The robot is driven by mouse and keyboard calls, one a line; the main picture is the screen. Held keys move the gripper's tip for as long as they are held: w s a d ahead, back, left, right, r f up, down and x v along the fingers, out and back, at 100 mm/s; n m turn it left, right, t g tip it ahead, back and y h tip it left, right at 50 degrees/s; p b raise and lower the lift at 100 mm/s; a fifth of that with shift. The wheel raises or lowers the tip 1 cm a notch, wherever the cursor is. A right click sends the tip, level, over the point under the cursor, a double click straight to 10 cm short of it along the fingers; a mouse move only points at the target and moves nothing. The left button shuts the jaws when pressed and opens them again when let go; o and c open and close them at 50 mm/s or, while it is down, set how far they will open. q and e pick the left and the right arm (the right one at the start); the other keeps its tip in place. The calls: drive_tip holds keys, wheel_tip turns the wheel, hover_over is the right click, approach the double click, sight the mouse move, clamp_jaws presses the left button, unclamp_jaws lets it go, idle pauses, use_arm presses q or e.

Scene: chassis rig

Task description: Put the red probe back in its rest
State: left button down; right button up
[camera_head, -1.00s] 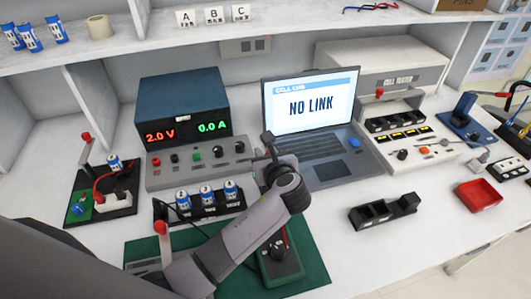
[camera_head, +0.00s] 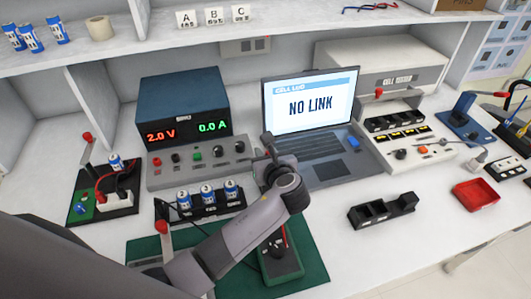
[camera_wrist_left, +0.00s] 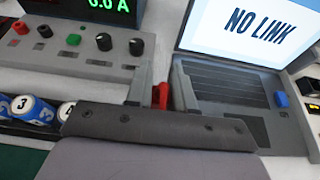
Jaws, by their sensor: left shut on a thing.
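My left gripper (camera_head: 268,142) is in front of the laptop's left edge, above the bench. In the left wrist view its two fingers (camera_wrist_left: 162,88) close on a small red piece, which I take for the red probe (camera_wrist_left: 160,97). Most of the probe is hidden by the fingers and the gripper body. In the head view the probe cannot be made out at the gripper. A green meter (camera_head: 283,263) lies on the green mat, partly behind my left arm, with a thin red piece at its top. I cannot tell which part is the probe's rest. My right gripper is not in view.
A power supply (camera_head: 183,105) stands left of the gripper and the laptop (camera_head: 312,105) to its right. A black rack (camera_head: 205,207) of blue cells sits in front of the supply. A black slotted block (camera_head: 383,211) and a red tray (camera_head: 477,194) lie to the right, with bare bench around them.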

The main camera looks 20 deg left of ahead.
use_arm(q)
drive_tip(key=shift+f+b, duration=1.25)
drive_tip(key=shift+f, duration=1.15)
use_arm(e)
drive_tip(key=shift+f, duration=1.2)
use_arm(q)
drive_tip(key=c, duration=0.9)
unclamp_jaws()
drive_tip(key=shift+r, duration=0.1)
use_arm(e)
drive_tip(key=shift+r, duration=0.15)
